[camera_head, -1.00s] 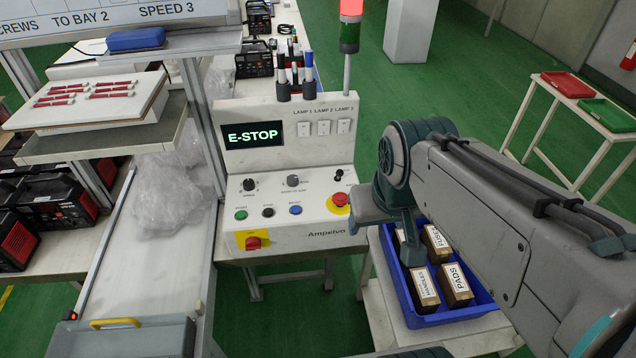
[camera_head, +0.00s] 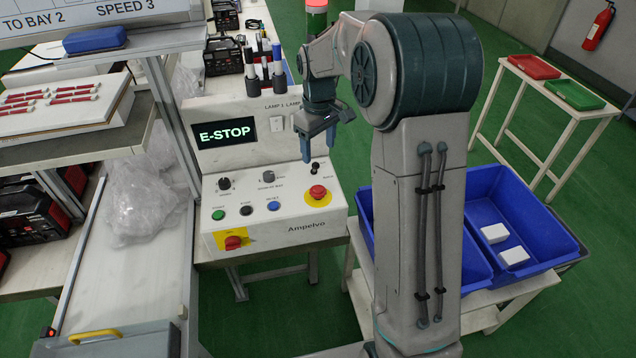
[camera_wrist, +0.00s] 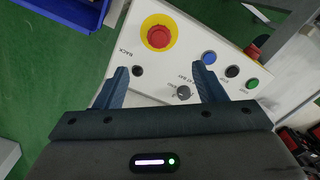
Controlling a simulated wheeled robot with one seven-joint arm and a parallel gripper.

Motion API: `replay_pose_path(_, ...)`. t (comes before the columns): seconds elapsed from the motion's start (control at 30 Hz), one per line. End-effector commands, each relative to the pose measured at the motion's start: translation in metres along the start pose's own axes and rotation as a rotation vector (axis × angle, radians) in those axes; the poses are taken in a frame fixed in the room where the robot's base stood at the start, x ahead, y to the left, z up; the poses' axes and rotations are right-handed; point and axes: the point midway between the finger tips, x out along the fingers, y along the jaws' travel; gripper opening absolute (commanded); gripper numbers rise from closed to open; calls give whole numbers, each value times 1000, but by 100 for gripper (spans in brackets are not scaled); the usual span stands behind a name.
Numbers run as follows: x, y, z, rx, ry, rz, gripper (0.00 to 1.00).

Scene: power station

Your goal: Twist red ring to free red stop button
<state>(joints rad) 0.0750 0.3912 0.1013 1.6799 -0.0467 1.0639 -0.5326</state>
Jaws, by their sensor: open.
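The red stop button (camera_head: 318,192) sits on a yellow round plate at the right of the white control panel's sloped face. In the wrist view the red button (camera_wrist: 158,37) and its yellow ring-shaped plate (camera_wrist: 174,22) lie beyond my fingertips, toward the top of the picture. A separate red ring is too small to tell from the button. My gripper (camera_head: 318,150) is open and empty, pointing down above the panel, a little above the button and apart from it. In the wrist view my gripper (camera_wrist: 163,80) shows its two fingers spread wide. The panel's screen (camera_head: 228,133) reads "E-STOP".
The panel also bears green, black and blue buttons, black and grey knobs, and a red-on-yellow switch (camera_head: 233,242). A pen holder (camera_head: 266,85) and a lamp post stand at its back. Blue bins (camera_head: 545,248) stand right of it. A shelf (camera_head: 70,140) stands left.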

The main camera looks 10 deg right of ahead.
Motion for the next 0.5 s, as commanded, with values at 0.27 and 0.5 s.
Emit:
replay_pose_path(0.27,24,4,-5,-17,-10,-9,64)
replay_pose_path(0.5,72,3,-4,-16,-13,-11,64)
